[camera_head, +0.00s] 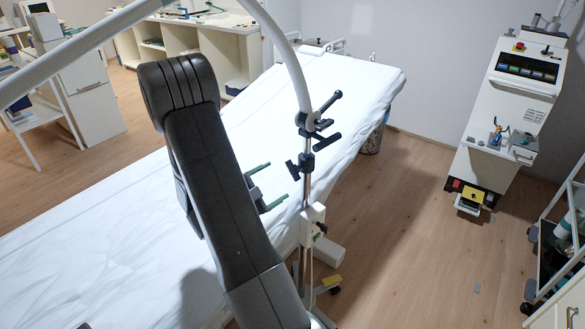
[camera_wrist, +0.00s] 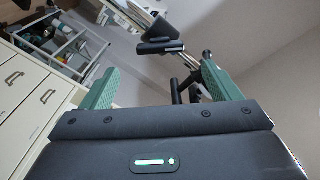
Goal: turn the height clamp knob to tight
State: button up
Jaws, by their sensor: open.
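A chrome pole (camera_head: 307,185) stands at the couch's side and carries several black clamp handles. One black handle (camera_head: 327,103) sits at the top by the curved white arm, and a black clamp (camera_head: 300,167) sits lower. A white block (camera_head: 313,222) below carries a small dark knob (camera_head: 321,228). I cannot tell which is the height clamp knob or how tight it is. My gripper (camera_head: 278,181) is open, left of the pole and apart from it. In the wrist view its green fingers (camera_wrist: 161,72) are spread and empty, with a dark handle (camera_wrist: 160,46) beyond them.
The white-covered couch (camera_head: 110,240) lies under my arm. The curved white arm (camera_head: 285,50) arches above. A white machine (camera_head: 510,110) stands at the right, with a dark-shelved trolley (camera_head: 550,240) in front. Wooden floor (camera_head: 420,230) is clear between pole and machine.

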aim_at(291, 172)
jog(key=p+x, duration=0.1)
jog(key=x, duration=0.7)
jog(key=shift+w+d+p, duration=0.2)
jog(key=shift+d+p, duration=0.05)
jog(key=shift+p, duration=0.05)
jog(key=c, duration=1)
